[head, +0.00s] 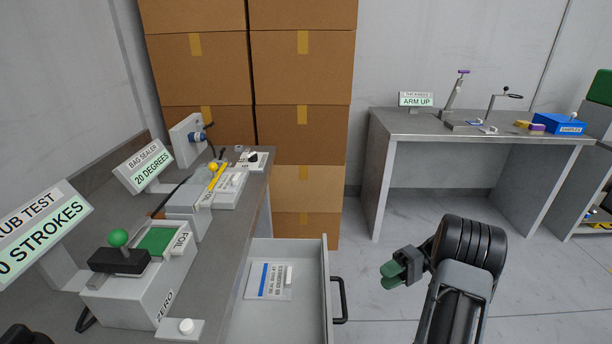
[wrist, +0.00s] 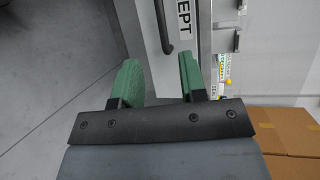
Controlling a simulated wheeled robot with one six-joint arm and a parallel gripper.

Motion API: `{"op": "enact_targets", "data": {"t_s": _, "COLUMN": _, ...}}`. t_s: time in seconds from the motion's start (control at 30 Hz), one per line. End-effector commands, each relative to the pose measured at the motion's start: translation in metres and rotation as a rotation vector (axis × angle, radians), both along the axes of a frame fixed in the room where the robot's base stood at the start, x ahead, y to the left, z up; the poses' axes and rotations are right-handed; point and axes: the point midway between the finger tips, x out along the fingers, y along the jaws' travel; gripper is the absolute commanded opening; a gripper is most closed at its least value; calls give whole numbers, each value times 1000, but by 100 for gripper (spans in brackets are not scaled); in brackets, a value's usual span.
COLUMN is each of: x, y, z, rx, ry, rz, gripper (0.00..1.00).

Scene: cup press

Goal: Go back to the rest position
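My gripper (head: 392,274) is held in the air over the floor, to the right of the open drawer (head: 327,262) and apart from its handle (head: 339,300). In the wrist view its two green fingers (wrist: 160,82) stand apart with nothing between them. Part of the drawer front, with letters ending in "EPT" (wrist: 184,14) and a dark handle (wrist: 162,28), shows beyond the fingers.
The left bench (head: 222,262) carries a rub tester (head: 130,280), a bag sealer sign (head: 150,165) and other devices. A card (head: 268,280) lies in the drawer. Boxes (head: 300,75) are stacked behind. A second bench (head: 480,124) stands back right, with open floor before it.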

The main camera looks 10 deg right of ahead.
Motion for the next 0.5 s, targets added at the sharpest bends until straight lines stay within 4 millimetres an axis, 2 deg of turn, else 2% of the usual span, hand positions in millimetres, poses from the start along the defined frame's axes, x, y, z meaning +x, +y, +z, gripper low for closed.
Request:
{"op": "enact_targets", "data": {"t_s": 0.13, "x": 2, "y": -1, "z": -8, "rx": -57, "ry": 75, "rz": -30, "gripper": 39}}
{"op": "enact_targets", "data": {"t_s": 0.2, "x": -1, "y": 0, "z": -23, "rx": -132, "ry": 167, "rz": -56, "gripper": 39}}
{"op": "enact_targets", "data": {"t_s": 0.3, "x": -17, "y": 3, "z": -46, "rx": -285, "ry": 333, "rz": -98, "gripper": 39}}
{"op": "enact_targets", "data": {"t_s": 0.37, "x": -26, "y": 9, "z": -43, "rx": -414, "ry": 406, "rz": -118, "gripper": 39}}
{"op": "enact_targets", "data": {"t_s": 0.5, "x": -41, "y": 25, "z": -19, "rx": -683, "ry": 471, "rz": -155, "gripper": 39}}
